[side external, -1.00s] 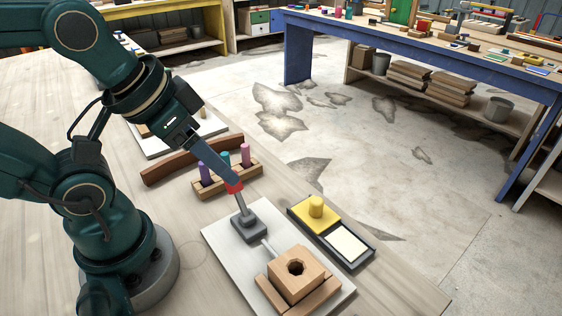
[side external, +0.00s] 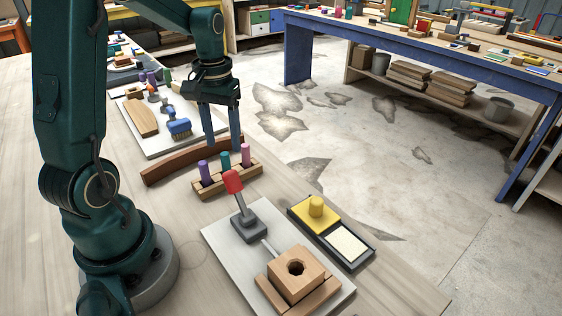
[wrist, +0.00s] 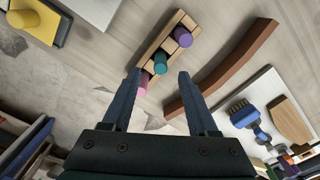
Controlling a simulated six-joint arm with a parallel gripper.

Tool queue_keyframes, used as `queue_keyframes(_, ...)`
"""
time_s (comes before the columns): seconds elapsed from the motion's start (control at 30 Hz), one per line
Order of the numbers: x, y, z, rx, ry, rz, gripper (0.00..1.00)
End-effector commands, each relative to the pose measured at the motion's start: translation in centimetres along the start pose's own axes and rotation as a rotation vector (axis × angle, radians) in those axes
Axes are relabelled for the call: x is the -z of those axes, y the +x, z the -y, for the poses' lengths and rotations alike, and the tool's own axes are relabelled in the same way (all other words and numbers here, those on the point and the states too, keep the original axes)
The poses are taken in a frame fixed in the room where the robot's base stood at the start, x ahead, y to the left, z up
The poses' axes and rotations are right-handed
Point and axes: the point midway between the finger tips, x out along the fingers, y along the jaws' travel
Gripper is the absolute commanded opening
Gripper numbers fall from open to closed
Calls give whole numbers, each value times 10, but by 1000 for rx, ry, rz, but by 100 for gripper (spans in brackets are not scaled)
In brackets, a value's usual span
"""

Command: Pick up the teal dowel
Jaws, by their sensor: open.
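The teal dowel (side external: 225,160) stands upright in the middle slot of a small wooden rack (side external: 213,187), between a purple dowel (side external: 204,171) and a pink dowel (side external: 245,154). My gripper (side external: 222,143) is open and empty, pointing down above and behind the rack. In the wrist view the teal dowel (wrist: 160,62) shows ahead of and between the fingertips of my gripper (wrist: 160,75), apart from them. The pink dowel (wrist: 143,84) lies close by the left fingertip there, and the purple dowel (wrist: 182,37) is farther off.
A curved brown wooden stringer (side external: 180,160) lies just behind the rack. A grey plate (side external: 222,235) with a red-handled lever (side external: 233,183) and a drilled wooden block (side external: 297,275) is in front. A yellow-and-black tray (side external: 316,207) stands right; a blue brush (side external: 179,126) is behind.

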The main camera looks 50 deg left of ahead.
Motion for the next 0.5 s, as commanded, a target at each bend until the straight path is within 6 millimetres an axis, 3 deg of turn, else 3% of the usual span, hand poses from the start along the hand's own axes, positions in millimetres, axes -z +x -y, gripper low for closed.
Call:
queue_keyframes(0.3, -1, 37, 1, 0, -3, 4, 60)
queue_keyframes(0.5, -1, 49, 1, 0, -3, 0, 60)
